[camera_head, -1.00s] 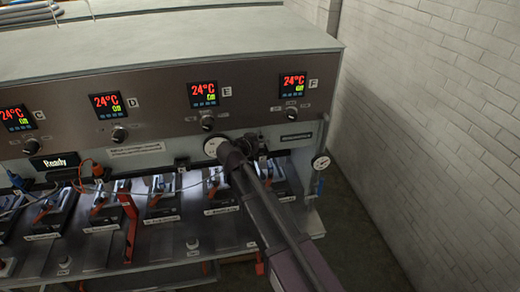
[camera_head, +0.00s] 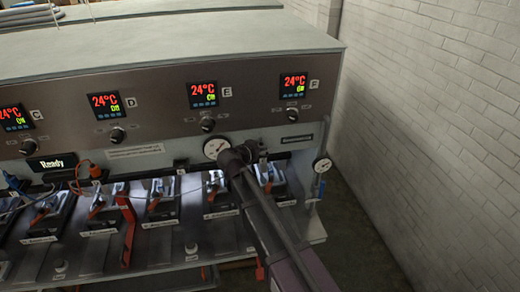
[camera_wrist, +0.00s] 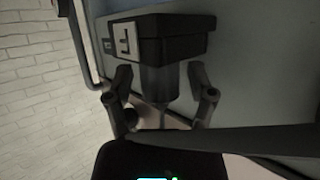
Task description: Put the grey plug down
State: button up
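A dark grey cylindrical plug (camera_wrist: 160,84) shows in the wrist view, its end against a black socket box (camera_wrist: 175,38) with a white label "F". My gripper (camera_wrist: 161,92) has one finger on each side of the plug. A gap shows between each finger and the plug, so the gripper is open around it. The plug cannot be made out there.
The press panel (camera_head: 160,75) carries several 24°C displays. Several clamp stations (camera_head: 163,203) line the shelf below. An orange plug (camera_head: 97,172) with a cable hangs left. A brick wall (camera_head: 430,120) stands right.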

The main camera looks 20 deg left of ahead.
jog(key=shift+r, duration=0.2)
dwell(0.3)
jog(key=shift+s+a+r+p, duration=0.1)
jog(key=shift+s+r+p, duration=0.15)
jog(key=shift+s+p, duration=0.25)
jog(key=p+v, duration=0.3)
jog(key=v, duration=0.7)
jog(key=shift+s+a+p, duration=0.15)
jog(key=shift+s+p, duration=0.25)
jog(key=shift+s, duration=0.05)
